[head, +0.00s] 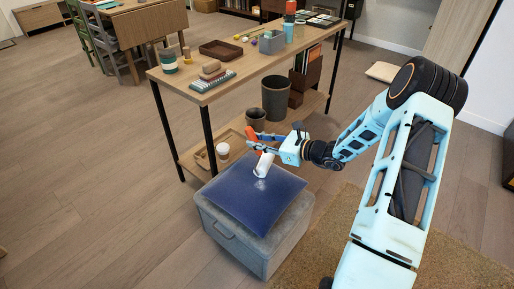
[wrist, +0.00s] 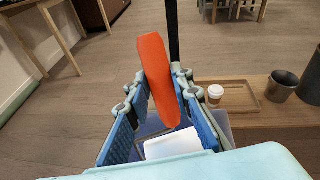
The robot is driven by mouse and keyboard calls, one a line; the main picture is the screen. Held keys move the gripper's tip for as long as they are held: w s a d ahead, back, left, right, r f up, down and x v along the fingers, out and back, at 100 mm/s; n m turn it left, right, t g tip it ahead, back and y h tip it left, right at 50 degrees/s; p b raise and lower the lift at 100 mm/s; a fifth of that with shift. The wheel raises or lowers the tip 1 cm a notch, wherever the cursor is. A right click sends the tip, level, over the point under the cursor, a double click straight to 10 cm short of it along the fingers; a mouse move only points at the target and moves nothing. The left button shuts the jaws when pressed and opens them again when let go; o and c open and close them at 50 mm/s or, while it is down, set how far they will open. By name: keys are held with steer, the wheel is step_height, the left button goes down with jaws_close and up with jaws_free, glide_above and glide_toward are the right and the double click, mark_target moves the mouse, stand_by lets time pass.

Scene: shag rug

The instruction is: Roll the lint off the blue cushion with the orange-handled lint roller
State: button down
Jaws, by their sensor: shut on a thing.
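The blue cushion (head: 246,201) lies on a grey fabric storage stool (head: 235,242). A pale patch of lint (head: 260,184) shows near the cushion's upper middle. My gripper (head: 262,142) is above the cushion's far side, shut on the orange handle of the lint roller. The white roller head (head: 264,165) points down at the cushion beside the lint; I cannot tell whether it touches. In the wrist view the orange handle (wrist: 158,75) stands between the blue finger pads, with the white roller (wrist: 172,143) below it. The cushion is mostly hidden there.
A wooden shelf table (head: 221,89) stands just behind the stool, with several items on top. Its lower shelf holds a tray with a white cup (head: 223,150), a grey pot (head: 256,119) and a dark bin (head: 275,98). A shag rug (head: 340,235) lies at right. Floor at left is clear.

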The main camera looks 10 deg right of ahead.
steer(key=shift+a+f+b, duration=0.1)
steer(key=shift+f+b, duration=0.2)
steer(key=shift+b, duration=0.7)
steer(key=shift+r+b, duration=0.25)
steer(key=shift+b, duration=0.4)
